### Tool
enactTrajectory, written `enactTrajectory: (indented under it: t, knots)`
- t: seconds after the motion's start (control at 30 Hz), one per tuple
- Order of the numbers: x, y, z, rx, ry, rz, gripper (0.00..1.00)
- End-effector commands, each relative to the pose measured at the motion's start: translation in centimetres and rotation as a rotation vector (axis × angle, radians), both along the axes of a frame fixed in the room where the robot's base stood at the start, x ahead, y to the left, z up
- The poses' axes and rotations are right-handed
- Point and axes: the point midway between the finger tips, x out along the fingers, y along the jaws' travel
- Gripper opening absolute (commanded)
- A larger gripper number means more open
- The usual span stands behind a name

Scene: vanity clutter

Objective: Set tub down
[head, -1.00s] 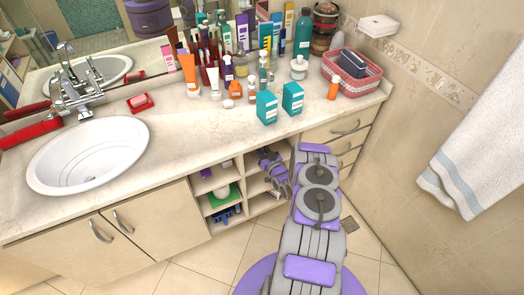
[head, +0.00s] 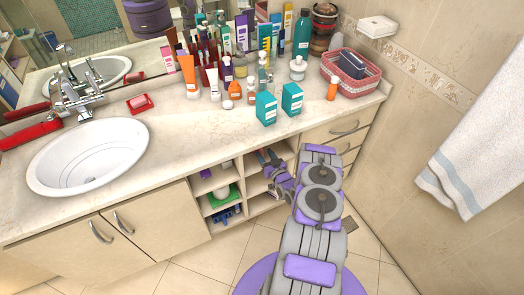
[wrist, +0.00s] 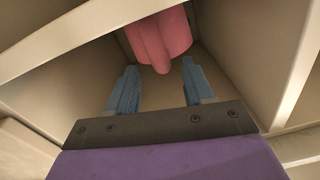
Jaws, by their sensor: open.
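A pink rounded object (wrist: 172,32), likely the tub, shows in the wrist view inside a shelf compartment, just beyond my fingertips. A narrow rounded part of it juts toward my gripper. My gripper (wrist: 158,78) is open, its two blue fingers apart with nothing between them. In the head view my gripper (head: 268,157) reaches into the open shelf under the counter, at the upper right compartment. The pink object cannot be made out in the head view.
The shelf's light panels (wrist: 235,45) enclose the fingers closely. Green and blue items (head: 222,193) sit in the left compartments. The countertop (head: 190,135) above holds crowded bottles, two teal boxes (head: 267,108) and a pink basket (head: 350,84). Drawers (head: 345,130) stand to the right.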

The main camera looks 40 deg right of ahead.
Motion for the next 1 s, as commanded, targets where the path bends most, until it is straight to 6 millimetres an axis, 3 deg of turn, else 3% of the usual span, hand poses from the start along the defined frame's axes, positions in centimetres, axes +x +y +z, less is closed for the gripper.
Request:
enactTrajectory:
  t: [0.2, 0.4, 0.6, 1.0]
  knots:
    - [-4.5, 0.8, 0.1, 0.003, 0.002, -0.004, 0.52]
    - [-7.2, 1.6, 0.0, 0.003, 0.003, -0.001, 0.52]
    - [-8.1, 1.8, 0.0, 0.002, 0.001, 0.000, 0.52]
    - [-8.1, 1.8, 0.0, 0.000, 0.001, 0.001, 0.52]
